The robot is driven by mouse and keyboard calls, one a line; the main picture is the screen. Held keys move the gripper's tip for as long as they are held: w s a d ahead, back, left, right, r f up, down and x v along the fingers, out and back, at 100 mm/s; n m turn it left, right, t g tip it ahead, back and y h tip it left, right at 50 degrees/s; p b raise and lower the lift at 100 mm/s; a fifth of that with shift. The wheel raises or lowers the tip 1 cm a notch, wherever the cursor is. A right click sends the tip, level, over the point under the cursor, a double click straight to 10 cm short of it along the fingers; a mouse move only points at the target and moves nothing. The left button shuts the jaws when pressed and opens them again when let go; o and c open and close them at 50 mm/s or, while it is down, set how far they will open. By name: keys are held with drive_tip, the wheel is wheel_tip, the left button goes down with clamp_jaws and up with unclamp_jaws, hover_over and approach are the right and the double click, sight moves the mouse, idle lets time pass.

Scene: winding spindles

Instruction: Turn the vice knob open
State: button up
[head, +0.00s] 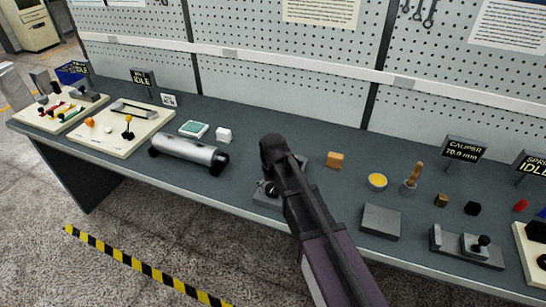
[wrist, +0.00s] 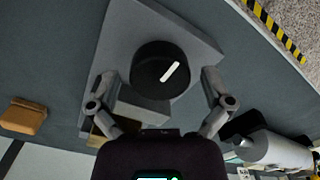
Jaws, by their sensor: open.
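The vice knob (wrist: 154,76) is a round black knob with a white bar mark, slanting from lower left to upper right in the wrist view. It sits on a grey vice body (wrist: 185,30). My gripper (wrist: 158,88) is open, with one finger at each side of the knob and a visible gap on both sides. I see no contact with the knob. In the head view the grey vice base (head: 264,199) shows beside my arm, which hides most of the vice and my gripper.
A silver cylinder (head: 188,150) on dark supports lies left of the vice. An orange-brown block (head: 335,160) stands to the right, also seen in the wrist view (wrist: 22,116). A pegboard (head: 275,60) backs the bench.

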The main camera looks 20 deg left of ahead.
drive_tip(key=m, duration=0.5)
drive_tip(key=shift+m, duration=0.4)
drive_tip(key=m, duration=0.5)
drive_tip(key=shift+m, duration=0.4)
drive_tip(key=m, duration=0.5)
drive_tip(key=shift+m, duration=0.4)
drive_tip(key=m, duration=0.5)
drive_tip(key=shift+m, duration=0.4)
wheel_tip(320, 180, up, 14)
drive_tip(key=p, duration=1.3)
drive_tip(key=shift+p, duration=0.4)
drive_tip(key=shift+f, duration=0.1)
drive_tip(key=s+d+f+n+b, duration=0.1)
drive_tip(key=d+n, duration=0.7)
drive_tip(key=d, duration=1)
drive_tip(key=s+d+f+n+b, duration=0.2)
drive_tip(key=d+n, duration=0.7)
drive_tip(key=d, duration=0.9)
drive_tip(key=s, duration=0.2)
drive_tip(key=shift+s+d, duration=0.3)
drive_tip(key=shift+d, duration=0.05)
